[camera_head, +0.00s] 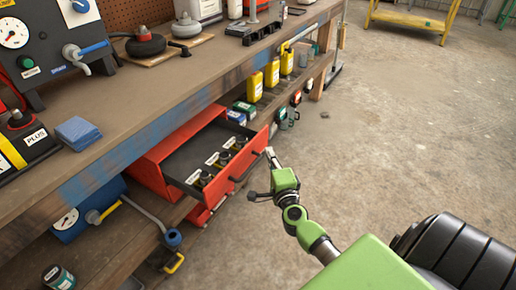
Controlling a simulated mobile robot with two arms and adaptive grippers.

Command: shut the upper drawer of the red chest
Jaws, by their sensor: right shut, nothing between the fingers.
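The red chest (150,175) stands on the shelf under the workbench. Its upper drawer (253,158) is pulled out toward the open floor, with several small dark bottles or fittings and white labels inside. A dark handle shows on the drawer's red front. My right gripper (270,155) is shut and empty at the drawer front, close to its outer face; I cannot tell if it touches. The lower part of the chest (207,207) shows below the open drawer. My left gripper is not in view.
The wooden workbench (150,125) overhangs the chest. Yellow bottles (272,73) and small boxes (237,117) stand on the shelf behind the drawer. A blue device (70,225) with a hose sits nearer.

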